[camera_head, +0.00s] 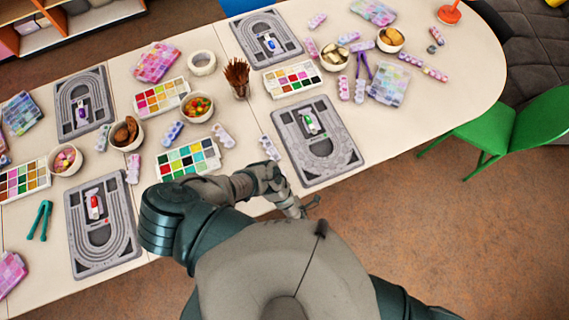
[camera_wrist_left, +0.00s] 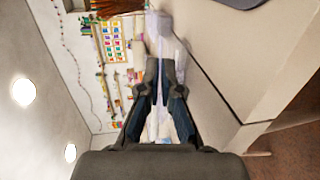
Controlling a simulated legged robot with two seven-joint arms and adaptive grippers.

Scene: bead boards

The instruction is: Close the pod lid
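Several small pastel pods lie on the table. The one nearest my left arm is a white and lavender pod (camera_head: 270,147), just left of the grey bead board. In the left wrist view the fingers (camera_wrist_left: 159,82) are brought together, with nothing clearly held. A pale, translucent, blurred shape (camera_wrist_left: 163,35) stands beyond them; I cannot tell which pod it is or how its lid stands. My right gripper is out of view.
A grey bead board (camera_head: 342,160) lies right of the near pod. A paint-like colour tray (camera_head: 178,160) and a bowl of beads (camera_head: 197,107) stand to the left. A green chair (camera_head: 510,130) stands at the right. The table's right front is clear.

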